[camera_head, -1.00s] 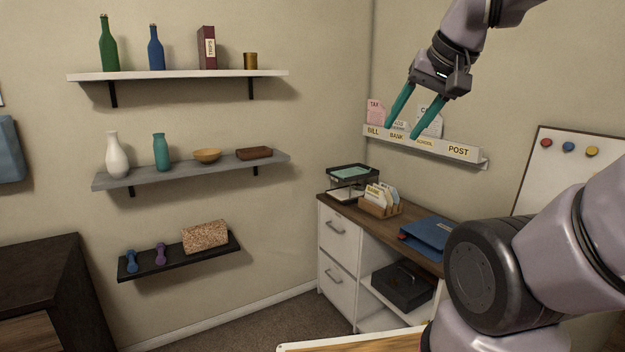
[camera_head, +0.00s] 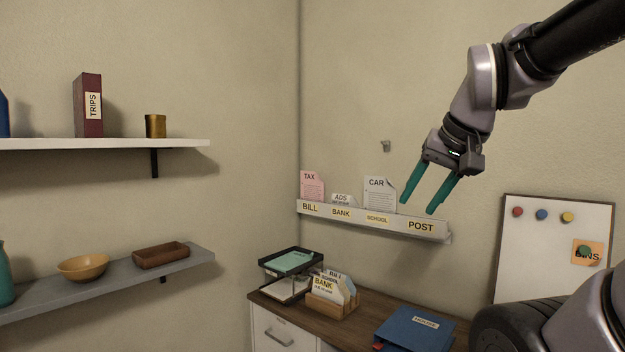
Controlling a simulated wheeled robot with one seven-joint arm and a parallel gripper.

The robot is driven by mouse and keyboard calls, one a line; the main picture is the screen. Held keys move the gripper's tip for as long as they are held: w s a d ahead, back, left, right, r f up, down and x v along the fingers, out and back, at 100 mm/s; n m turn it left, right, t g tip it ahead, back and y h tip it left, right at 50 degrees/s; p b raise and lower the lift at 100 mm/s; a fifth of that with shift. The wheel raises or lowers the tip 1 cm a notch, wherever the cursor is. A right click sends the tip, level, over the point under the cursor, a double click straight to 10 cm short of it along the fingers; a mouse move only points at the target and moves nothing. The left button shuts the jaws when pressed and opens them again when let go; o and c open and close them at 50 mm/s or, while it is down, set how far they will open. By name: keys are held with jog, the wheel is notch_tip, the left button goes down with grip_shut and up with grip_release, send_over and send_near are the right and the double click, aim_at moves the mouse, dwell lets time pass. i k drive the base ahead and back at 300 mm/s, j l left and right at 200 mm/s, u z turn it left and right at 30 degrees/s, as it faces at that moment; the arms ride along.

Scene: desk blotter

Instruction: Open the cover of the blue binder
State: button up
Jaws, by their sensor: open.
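The blue binder (camera_head: 413,331) lies flat on the wooden top of the cabinet, at the bottom of the view. Its cover looks closed and bears a white label reading HOUSE. A small red bit shows at its left corner. Its right and lower parts are cut off by the picture edge and my arm. My gripper (camera_head: 417,209) has two teal fingers spread apart with nothing between them. It appears up in the air above the binder, in front of the wall rack in the picture, pointing down and left.
A wooden card holder (camera_head: 332,305) and a black letter tray (camera_head: 291,276) stand left of the binder on the cabinet top (camera_head: 367,306). A labelled wall rack (camera_head: 436,228) hangs above. A whiteboard (camera_head: 560,222) is at right. Bare wood lies between holder and binder.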

aim_at(415, 329)
jog(key=i+j+u, duration=0.1)
jog(key=i+j, duration=0.7)
jog(key=i, duration=0.2)
jog(key=i+j+u, duration=0.15)
jog(key=i+j, duration=0.25)
jog(key=i, duration=0.15)
